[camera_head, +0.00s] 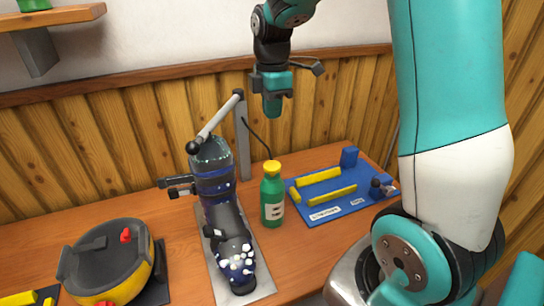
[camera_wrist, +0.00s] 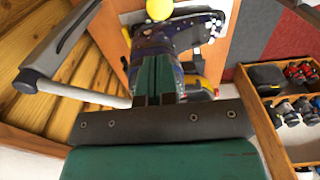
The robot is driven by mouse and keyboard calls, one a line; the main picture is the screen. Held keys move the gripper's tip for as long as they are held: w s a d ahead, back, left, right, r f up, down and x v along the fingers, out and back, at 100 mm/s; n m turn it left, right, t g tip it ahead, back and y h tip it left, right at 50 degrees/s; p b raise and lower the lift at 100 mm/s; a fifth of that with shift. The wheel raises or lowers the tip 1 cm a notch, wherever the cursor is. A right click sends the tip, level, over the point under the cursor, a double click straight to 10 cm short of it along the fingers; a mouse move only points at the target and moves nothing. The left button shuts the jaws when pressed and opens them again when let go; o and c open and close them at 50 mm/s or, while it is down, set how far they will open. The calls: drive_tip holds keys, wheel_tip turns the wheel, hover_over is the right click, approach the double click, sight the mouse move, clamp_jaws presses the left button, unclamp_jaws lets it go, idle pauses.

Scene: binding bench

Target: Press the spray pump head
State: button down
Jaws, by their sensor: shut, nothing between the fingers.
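A green bottle (camera_head: 272,200) with a pale label stands upright on the wooden bench. Its yellow pump head (camera_head: 272,167) is on top, and a round yellow top, which looks like the same head, shows at the upper edge of the wrist view (camera_wrist: 159,9). My gripper (camera_head: 272,113) points down above the bottle, with a clear gap between fingertips and pump head. Its green fingers are shut together and empty, as the wrist view also shows (camera_wrist: 158,65). The bottle's body is hardly visible in the wrist view.
A blue tray (camera_head: 350,200) with yellow bars lies right. A yellow-and-black pot-like thing (camera_head: 125,268) sits front left. Shelves (camera_wrist: 285,110) show in the wrist view.

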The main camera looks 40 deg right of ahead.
sight(272, 166)
drive_tip(key=shift+f, duration=0.1)
wheel_tip(272, 166, down, 13)
drive_tip(key=p, duration=0.4)
drive_tip(key=shift+f, duration=0.45)
wheel_tip(272, 166, down, 2)
drive_tip(key=shift+f+b, duration=0.1)
drive_tip(key=shift+b, duration=0.65)
drive_tip(key=shift+s+a, duration=0.1)
drive_tip(key=shift+r+p, duration=0.55)
drive_tip(key=shift+r, duration=0.05)
wheel_tip(272, 166, up, 13)
drive_tip(key=shift+r+b, duration=0.15)
drive_tip(key=shift+b, duration=0.25)
